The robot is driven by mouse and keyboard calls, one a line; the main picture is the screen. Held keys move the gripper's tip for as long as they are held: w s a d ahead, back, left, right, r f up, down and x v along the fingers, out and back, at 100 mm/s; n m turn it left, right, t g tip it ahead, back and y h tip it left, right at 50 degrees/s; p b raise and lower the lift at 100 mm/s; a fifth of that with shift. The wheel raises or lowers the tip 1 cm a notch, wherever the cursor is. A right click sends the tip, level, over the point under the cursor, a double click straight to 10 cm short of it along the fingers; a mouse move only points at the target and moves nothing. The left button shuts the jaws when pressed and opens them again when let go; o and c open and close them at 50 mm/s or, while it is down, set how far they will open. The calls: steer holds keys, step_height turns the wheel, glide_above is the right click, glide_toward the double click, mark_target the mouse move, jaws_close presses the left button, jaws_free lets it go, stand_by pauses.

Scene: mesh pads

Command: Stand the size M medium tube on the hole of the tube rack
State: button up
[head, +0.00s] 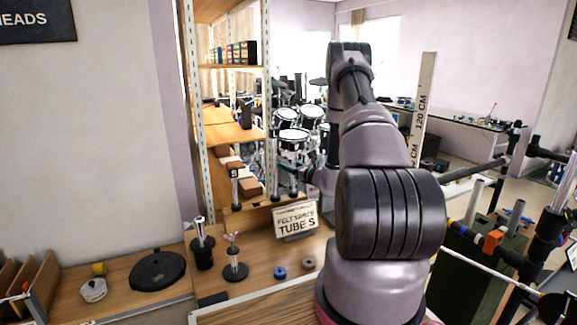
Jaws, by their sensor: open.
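Several dark upright tubes stand in a row behind the sign: one at the left (235,188) with a pale mark near its top, and another (277,180) further right. They stand at a low wooden strip (262,203) that looks like the tube rack. Its hole is not clear to see, and I cannot read which tube is size M. My gripper (306,176) is just right of the tubes, partly hidden by my arm. It is open, and I see nothing held in it.
A "TUBES" sign (296,220) stands on the wooden table (255,258). A black stand (202,245), a smaller stand (235,262), a blue ring (280,273) and a brown ring (309,262) are nearby. A black disc (157,271) lies left. Shelf posts (267,110) rise behind.

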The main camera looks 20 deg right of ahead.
steer(key=v, duration=1)
steer(key=shift+s, duration=0.35)
steer(key=shift+d+r, duration=0.1)
steer(key=s+a+r+n+g+y, duration=0.4)
steer(key=s+a+r+n+g, duration=0.15)
steer(key=a+r+n, duration=0.4)
steer(key=s+a+r+n+g+y, duration=0.4)
steer(key=a+r+n+g, duration=0.2)
steer(key=a+r, duration=0.55)
steer(key=s+a+r+n+g+h, duration=0.2)
steer(key=s+n+h, duration=0.15)
steer(key=s, duration=0.25)
steer(key=s+a+r+n+g+h, duration=0.2)
steer(key=s+a+r+n, duration=0.15)
steer(key=s, duration=0.35)
steer(key=s+d+r+n+t+h, duration=0.5)
steer(key=s+d+n, duration=0.1)
steer(key=s, duration=0.1)
steer(key=shift+r+h, duration=0.35)
steer(key=shift+r, duration=0.05)
